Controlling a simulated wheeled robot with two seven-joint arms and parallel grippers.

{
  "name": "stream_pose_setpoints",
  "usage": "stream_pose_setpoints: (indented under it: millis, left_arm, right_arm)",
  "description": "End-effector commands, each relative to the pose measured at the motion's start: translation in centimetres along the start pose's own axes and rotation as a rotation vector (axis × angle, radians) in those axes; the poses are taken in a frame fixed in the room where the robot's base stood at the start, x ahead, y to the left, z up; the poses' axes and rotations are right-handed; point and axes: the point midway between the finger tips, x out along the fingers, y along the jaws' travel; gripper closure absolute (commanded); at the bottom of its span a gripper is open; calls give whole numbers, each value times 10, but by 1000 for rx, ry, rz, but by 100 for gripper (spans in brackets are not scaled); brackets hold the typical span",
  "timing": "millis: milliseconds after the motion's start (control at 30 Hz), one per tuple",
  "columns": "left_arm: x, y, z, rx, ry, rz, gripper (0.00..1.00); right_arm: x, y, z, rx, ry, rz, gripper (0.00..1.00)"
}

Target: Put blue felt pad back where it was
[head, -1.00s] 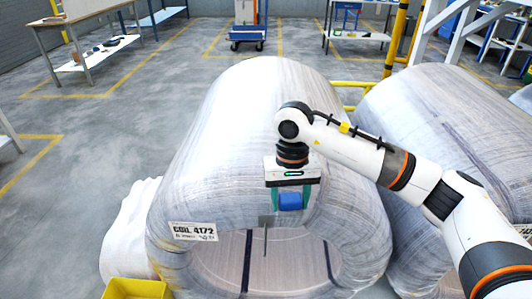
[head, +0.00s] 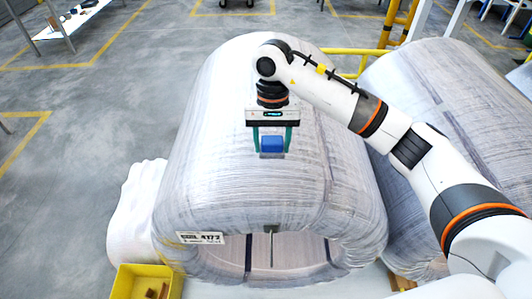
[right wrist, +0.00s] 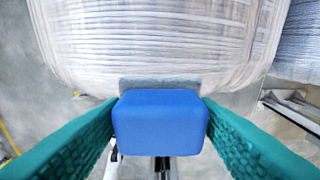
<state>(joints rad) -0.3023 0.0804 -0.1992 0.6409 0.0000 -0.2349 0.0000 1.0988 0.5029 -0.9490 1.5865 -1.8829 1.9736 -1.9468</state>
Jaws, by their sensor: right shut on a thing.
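The blue felt pad (head: 272,144) is a blue block; the right wrist view shows it (right wrist: 160,124) with a grey layer (right wrist: 160,84) on its far side. My right gripper (head: 272,149), with green fingers, is shut on it, one finger at each side. It holds the pad in front of the large wrapped coil (head: 225,110); I cannot tell whether the pad touches the wrap. My left gripper is not in view.
A yellow bin (head: 123,290) with small brown pieces stands at the lower left. A second wrapped coil (head: 440,85) stands at right. A white label (head: 201,238) is on the near coil, beside its opening. Open floor lies to the left.

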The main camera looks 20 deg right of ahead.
Motion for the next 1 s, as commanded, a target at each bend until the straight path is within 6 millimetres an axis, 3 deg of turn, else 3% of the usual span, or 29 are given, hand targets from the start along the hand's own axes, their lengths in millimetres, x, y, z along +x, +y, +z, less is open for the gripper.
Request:
stream_pose_setpoints:
  millis: [67,333,733,1000]
  left_arm:
    - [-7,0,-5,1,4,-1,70]
    - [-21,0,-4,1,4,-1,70]
    - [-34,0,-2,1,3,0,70]
    - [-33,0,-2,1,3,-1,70]
  right_arm:
    - [2,0,0,5,8,-2,64]
    - [48,1,5,6,8,-2,64]
    - [91,1,10,5,8,-2,64]
    - [97,1,12,4,2,-1,64]
